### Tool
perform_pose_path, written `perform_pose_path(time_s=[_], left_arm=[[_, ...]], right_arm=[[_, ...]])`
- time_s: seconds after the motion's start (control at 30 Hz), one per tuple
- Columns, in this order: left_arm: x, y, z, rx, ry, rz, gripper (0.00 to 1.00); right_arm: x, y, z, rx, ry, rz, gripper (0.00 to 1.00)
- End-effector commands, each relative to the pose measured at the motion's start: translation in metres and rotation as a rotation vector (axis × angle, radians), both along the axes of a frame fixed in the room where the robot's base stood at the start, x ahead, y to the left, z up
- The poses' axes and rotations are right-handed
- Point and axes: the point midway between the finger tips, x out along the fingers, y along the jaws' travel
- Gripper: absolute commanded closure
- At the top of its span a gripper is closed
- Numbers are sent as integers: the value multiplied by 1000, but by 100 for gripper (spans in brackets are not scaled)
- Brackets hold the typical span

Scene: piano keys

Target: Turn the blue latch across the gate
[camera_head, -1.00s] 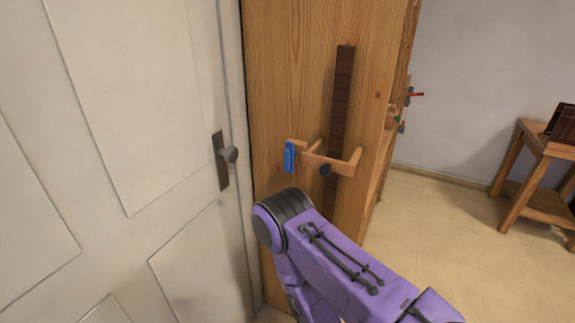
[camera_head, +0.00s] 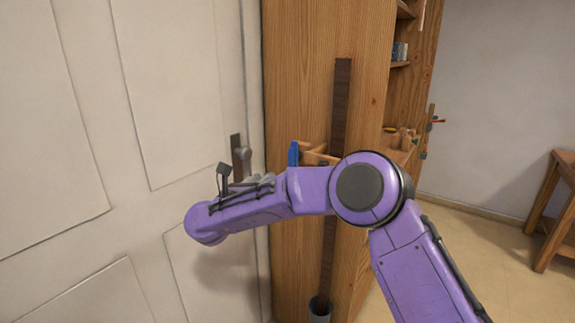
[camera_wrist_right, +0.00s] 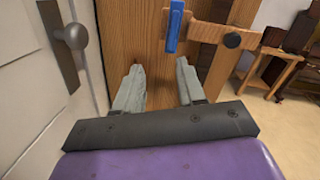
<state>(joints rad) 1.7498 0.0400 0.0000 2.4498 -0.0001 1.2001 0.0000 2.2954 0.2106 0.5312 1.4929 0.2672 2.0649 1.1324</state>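The blue latch (camera_head: 293,153) stands upright at the left end of a wooden bar (camera_head: 314,150) on the side of a wooden cabinet. In the right wrist view the latch (camera_wrist_right: 174,28) is at the top centre, and the bar (camera_wrist_right: 207,32) runs right from it to a dark round knob (camera_wrist_right: 232,40). My right gripper (camera_wrist_right: 159,76) is open and empty, its two grey fingers apart and pointing at the wood below the latch. In the head view my purple right arm covers part of the bar, and its fingers cannot be made out. My left gripper is out of view.
A white door (camera_head: 165,90) with a dark handle plate and knob (camera_head: 240,158) stands close on the left. A long dark strip (camera_head: 341,105) runs vertically down the cabinet side (camera_head: 300,65). A wooden table (camera_head: 553,205) stands far right, with open floor before it.

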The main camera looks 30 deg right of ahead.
Motion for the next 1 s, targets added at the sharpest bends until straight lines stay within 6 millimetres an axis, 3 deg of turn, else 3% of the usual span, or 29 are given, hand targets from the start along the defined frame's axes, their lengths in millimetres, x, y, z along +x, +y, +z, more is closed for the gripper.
perform_pose_path(time_s=[0.03, 0.1, 0.2, 0.6, 0.73, 1.0], left_arm=[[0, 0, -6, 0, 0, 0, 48], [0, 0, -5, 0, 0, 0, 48], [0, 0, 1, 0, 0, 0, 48], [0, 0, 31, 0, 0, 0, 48], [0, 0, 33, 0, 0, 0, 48], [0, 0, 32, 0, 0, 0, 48]], right_arm=[[-2, -5, 20, 79, -121, -49, 61], [-4, -10, 39, 146, -222, -89, 61], [-2, -20, 47, 170, -257, -105, 61], [30, -94, 46, 164, -248, -98, 61], [34, -104, 44, 162, -247, -97, 61], [35, -105, 43, 161, -246, -96, 64]])
